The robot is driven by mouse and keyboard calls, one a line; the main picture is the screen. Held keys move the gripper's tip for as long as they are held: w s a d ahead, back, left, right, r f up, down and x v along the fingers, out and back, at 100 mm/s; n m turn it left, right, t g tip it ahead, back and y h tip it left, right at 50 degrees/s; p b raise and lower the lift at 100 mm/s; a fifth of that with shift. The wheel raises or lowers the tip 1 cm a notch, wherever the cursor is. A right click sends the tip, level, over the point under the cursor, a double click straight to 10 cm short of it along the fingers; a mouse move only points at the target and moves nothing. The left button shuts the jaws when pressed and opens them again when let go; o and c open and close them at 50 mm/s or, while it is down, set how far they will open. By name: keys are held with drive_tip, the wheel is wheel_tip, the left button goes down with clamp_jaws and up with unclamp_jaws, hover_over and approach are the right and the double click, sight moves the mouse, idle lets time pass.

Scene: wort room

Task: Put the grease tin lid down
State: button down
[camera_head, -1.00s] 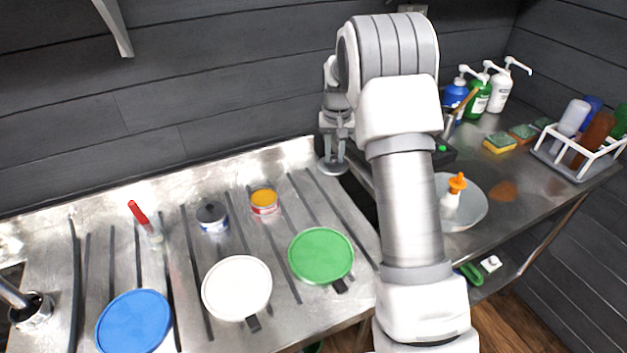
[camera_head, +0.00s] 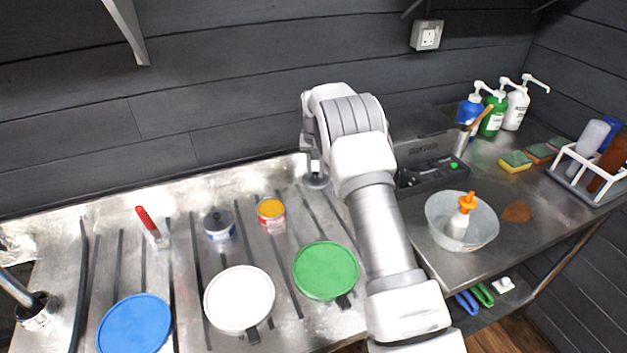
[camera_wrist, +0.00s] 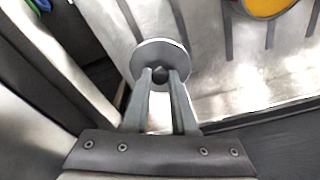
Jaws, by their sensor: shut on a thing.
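My gripper (camera_head: 314,166) is shut on the knob of the grease tin lid (camera_head: 316,182), a small round grey metal disc. In the wrist view the fingertips (camera_wrist: 160,76) pinch the dark knob in the middle of the lid (camera_wrist: 147,56). The lid is level or nearly so, at the back right of the ribbed metal drainboard (camera_head: 290,245). I cannot tell whether it touches the metal. To its left stands an open tin with orange-yellow contents (camera_head: 271,215), partly seen in the wrist view (camera_wrist: 265,6). A second tin with a dark knobbed lid (camera_head: 218,225) stands further left.
Green (camera_head: 326,270), white (camera_head: 239,299) and blue (camera_head: 135,325) round lids lie in front. A red-handled brush (camera_head: 150,224) is at left. A dark case (camera_head: 432,172) and a metal bowl (camera_head: 440,225) stand on the right counter. The wall is close behind my gripper.

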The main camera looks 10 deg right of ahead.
sight(314, 176)
drive_tip(key=shift+w+a+f, duration=0.2)
drive_tip(key=shift+a+f, duration=0.1)
drive_tip(key=shift+f, duration=1.95)
drive_tip(key=shift+f, duration=0.2)
drive_tip(key=c, duration=0.7)
unclamp_jaws()
drive_tip(key=shift+r, duration=0.15)
